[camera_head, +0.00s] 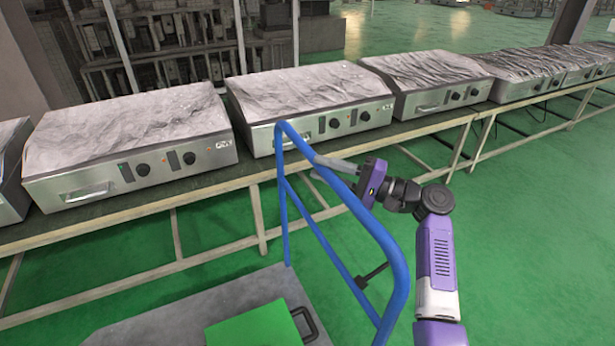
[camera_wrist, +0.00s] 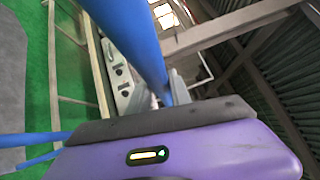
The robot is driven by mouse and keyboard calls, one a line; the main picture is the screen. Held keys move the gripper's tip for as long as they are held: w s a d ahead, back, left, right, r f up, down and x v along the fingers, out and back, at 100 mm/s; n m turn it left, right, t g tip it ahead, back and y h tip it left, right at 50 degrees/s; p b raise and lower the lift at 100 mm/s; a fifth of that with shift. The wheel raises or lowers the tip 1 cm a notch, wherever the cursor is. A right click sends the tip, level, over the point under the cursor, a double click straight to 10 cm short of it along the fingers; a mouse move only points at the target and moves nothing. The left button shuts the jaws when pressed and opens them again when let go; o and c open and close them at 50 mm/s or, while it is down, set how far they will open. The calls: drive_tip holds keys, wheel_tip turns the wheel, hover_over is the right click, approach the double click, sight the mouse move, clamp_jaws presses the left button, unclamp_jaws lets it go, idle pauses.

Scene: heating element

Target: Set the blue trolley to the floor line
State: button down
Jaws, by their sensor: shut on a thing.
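The blue trolley has a blue tube handle frame (camera_head: 392,262) and a grey flat deck (camera_head: 165,325), in the lower middle of the head view. My gripper (camera_head: 330,168) is at the top bar of the handle, shut on the blue tube. In the wrist view the blue tube (camera_wrist: 135,40) runs down between the fingers of my gripper (camera_wrist: 165,95). A green case (camera_head: 255,328) with a dark handle lies on the deck. The deck's near part is cut off by the frame. I cannot make out a floor line in either view.
A long bench (camera_head: 262,215) runs behind the trolley, carrying several steel heating units (camera_head: 130,140) with knobs. The trolley's handle end stands close to the bench legs. Open green floor (camera_head: 540,250) lies to the right. Shelving (camera_head: 180,45) stands behind the bench.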

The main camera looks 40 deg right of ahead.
drive_tip(key=shift+d+r, duration=0.15)
drive_tip(key=shift+d, duration=0.25)
drive_tip(key=c, duration=1.2)
unclamp_jaws()
drive_tip(key=b+v, duration=0.1)
drive_tip(key=v, duration=0.6)
drive_tip(key=shift+s+d, duration=0.15)
drive_tip(key=shift+s, duration=0.25)
